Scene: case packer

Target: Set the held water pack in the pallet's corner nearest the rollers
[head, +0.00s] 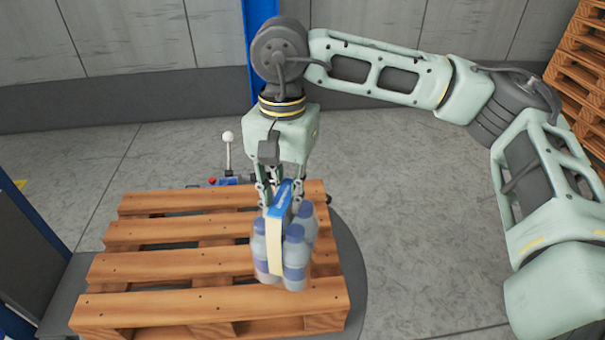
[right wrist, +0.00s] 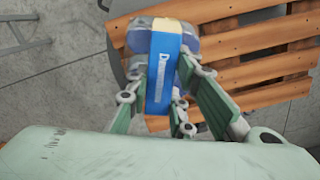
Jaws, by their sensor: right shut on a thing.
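The water pack (head: 298,245) is several bottles with bluish caps, bound by a blue and cream band. My right gripper (head: 279,192) is shut on the top of the pack, and the pack hangs upright below it. In the head view the pack is over the right part of the wooden pallet (head: 160,266); whether it touches the slats cannot be told. In the right wrist view the blue band of the pack (right wrist: 165,72) shows between the fingers of the gripper (right wrist: 172,100), with pallet slats (right wrist: 262,38) beyond. My left gripper is not in view. The rollers cannot be made out.
The pallet's visible slats are otherwise empty. It stands on a dark round plate (head: 352,275). A lever with a white knob (head: 228,138) stands behind it, by a blue post (head: 262,12). Stacked pallets (head: 585,60) are at the far right. Grey floor is clear at right.

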